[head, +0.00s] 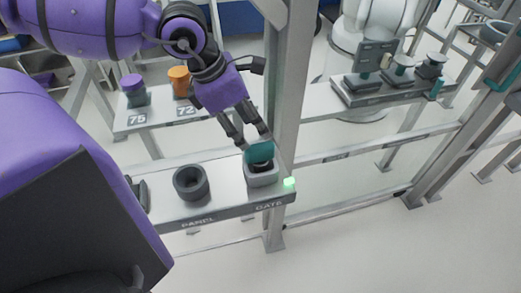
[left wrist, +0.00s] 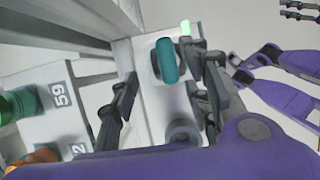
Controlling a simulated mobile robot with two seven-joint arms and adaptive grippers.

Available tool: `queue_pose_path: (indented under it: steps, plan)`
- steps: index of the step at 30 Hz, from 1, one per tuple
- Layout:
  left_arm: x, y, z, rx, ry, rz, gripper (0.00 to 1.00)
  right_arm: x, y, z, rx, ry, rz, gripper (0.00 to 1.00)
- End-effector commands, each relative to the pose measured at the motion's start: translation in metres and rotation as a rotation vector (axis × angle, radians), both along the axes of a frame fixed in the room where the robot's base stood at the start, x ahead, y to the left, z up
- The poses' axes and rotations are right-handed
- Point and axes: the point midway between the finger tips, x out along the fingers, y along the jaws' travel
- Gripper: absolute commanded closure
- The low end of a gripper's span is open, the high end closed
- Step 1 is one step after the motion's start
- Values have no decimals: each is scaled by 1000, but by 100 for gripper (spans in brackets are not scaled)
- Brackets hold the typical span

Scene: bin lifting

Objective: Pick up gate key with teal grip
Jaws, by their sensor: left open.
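The gate key with a teal grip (head: 260,152) stands upright in a square grey socket (head: 262,178) at the GATE end of the shelf. My left gripper (head: 254,139) is open just above it, fingers pointing down, with the tips close to the top of the grip. In the left wrist view the teal grip (left wrist: 167,60) shows between the two spread fingers, nearer the right one. I cannot tell whether either finger touches it. My right gripper is not in the head view; dark finger-like parts at the upper right of the left wrist view may belong to it.
A round dark empty holder (head: 190,183) stands at PANEL, left of the gate socket. A grey upright post (head: 284,110) rises close behind and right of the key. A green light (head: 289,182) glows at the shelf corner. Purple-topped and orange items stand on the shelf behind.

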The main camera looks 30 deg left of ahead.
Motion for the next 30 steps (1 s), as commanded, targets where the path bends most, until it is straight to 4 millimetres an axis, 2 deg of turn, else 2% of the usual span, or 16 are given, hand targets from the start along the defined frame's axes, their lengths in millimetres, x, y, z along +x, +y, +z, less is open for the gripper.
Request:
queue_pose_path:
  steps: [1, 3, 8, 15, 18, 24, 30]
  plan:
    - [1, -2, -13, -2, 11, -1, 56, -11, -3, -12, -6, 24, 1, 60]
    - [3, -4, -21, -3, 11, -1, 56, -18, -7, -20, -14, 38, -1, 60]
    - [6, -8, -32, -2, 10, 1, 56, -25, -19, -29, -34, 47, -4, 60]
    - [13, -18, -68, -3, 13, -1, 56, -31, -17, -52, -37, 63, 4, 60]
    - [16, -20, -72, -3, 9, 0, 56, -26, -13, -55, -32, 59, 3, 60]
    - [17, -21, -68, -2, 2, 0, 56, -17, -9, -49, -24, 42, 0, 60]
    - [17, -21, -68, -3, 2, 1, 81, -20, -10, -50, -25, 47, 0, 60]
